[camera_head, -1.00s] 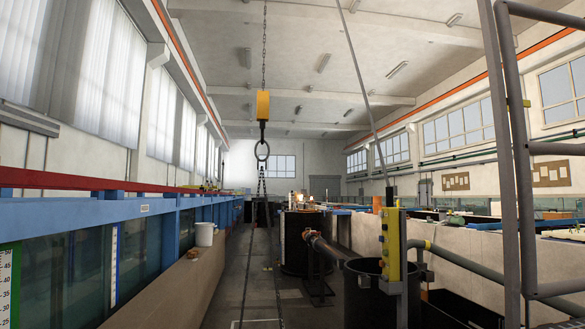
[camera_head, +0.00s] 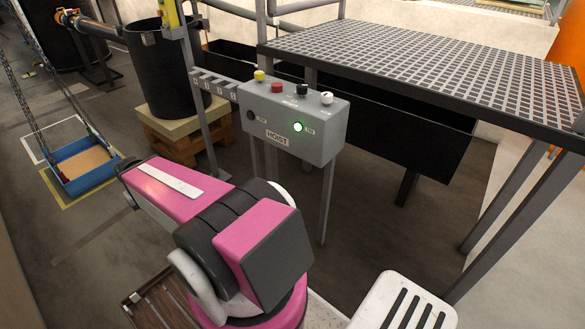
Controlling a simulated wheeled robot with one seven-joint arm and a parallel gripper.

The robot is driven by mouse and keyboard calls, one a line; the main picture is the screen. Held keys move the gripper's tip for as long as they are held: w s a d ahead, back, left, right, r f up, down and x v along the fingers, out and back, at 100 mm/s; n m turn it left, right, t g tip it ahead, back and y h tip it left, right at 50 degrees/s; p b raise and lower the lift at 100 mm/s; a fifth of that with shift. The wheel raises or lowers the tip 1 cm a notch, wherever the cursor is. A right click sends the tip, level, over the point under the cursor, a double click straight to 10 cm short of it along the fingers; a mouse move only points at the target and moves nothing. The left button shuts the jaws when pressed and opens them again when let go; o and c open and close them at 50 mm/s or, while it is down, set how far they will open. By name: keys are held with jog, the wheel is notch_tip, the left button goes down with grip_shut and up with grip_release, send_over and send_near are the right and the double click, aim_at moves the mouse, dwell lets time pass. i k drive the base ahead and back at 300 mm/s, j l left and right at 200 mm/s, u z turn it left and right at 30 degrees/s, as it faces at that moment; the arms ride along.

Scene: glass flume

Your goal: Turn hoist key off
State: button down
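The grey hoist control box (camera_head: 290,148), marked HOIST, stands on grey legs right of the middle. A green lamp (camera_head: 298,127) glows on its front, and a dark round fitting (camera_head: 251,115) sits at the front's left. On its top are a yellow knob (camera_head: 259,76), a red knob (camera_head: 277,87), a black knob (camera_head: 302,89) and a white knob (camera_head: 327,98). I cannot tell which fitting is the key, or its turned position. My pink and black arm is folded in front of the box, apart from it in the picture. My gripper does not show.
A steel grating platform (camera_head: 430,75) reaches over the floor right of the box. A black barrel (camera_head: 165,70) on a wooden pallet (camera_head: 185,145) stands behind left. A blue tray (camera_head: 85,180) hangs on chains at far left.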

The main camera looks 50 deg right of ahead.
aim_at(258, 76)
jog(key=k+j+z, duration=0.15)
jog(key=z, duration=0.2)
jog(key=k+j+z, duration=0.15)
jog(key=z, duration=0.25)
jog(key=k+j+z, duration=0.15)
jog(key=z, duration=1.05)
